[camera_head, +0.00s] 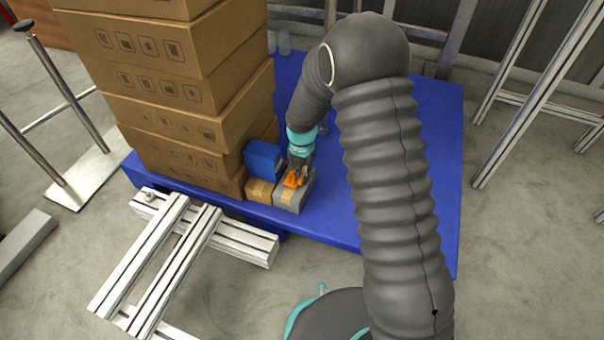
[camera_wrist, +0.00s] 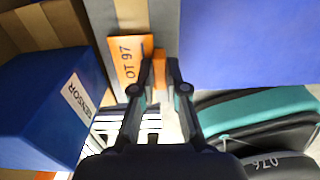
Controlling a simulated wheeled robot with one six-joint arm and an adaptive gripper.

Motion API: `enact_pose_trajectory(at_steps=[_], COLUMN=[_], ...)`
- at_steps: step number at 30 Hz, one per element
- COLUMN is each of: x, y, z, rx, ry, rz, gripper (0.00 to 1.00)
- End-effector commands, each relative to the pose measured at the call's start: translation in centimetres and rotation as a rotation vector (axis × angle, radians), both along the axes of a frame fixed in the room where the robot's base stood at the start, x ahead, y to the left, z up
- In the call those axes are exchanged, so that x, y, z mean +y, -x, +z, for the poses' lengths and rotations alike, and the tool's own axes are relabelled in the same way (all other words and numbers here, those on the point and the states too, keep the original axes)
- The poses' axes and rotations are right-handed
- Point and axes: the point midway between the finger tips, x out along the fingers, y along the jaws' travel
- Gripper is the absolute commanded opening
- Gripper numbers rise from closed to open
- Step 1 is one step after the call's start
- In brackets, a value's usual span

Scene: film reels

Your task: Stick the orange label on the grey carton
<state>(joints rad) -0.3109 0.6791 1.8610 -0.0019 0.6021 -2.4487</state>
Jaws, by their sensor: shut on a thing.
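The grey carton (camera_head: 283,202) sits on the blue platform and has a tan tape strip along its top. It also shows at the top of the wrist view (camera_wrist: 166,25). The orange label (camera_head: 291,181) is over the carton's top. In the wrist view the label (camera_wrist: 128,62) reads "OT 97" and partly covers the tape. My gripper (camera_head: 299,174) points down at the carton, with its fingers shut on the orange label's tab in the wrist view (camera_wrist: 160,68). I cannot tell whether the label touches the carton.
A blue box (camera_head: 263,158) marked "SENSOR" and a small brown carton (camera_head: 259,190) stand close left of the grey carton. A tall stack of brown cartons (camera_head: 180,90) rises behind them. The blue platform (camera_head: 335,215) is clear to the right.

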Motion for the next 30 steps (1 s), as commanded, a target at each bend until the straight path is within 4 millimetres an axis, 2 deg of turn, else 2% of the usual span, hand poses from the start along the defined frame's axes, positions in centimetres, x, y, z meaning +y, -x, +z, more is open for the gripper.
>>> enact_pose_trajectory(at_steps=[29,30], x=[0.0,0.0], y=[0.0,0.0], z=[-1.3,-1.3], rx=[0.001,0.001], ry=[0.001,0.001], rz=[0.0,0.0], gripper=[0.0,0.15])
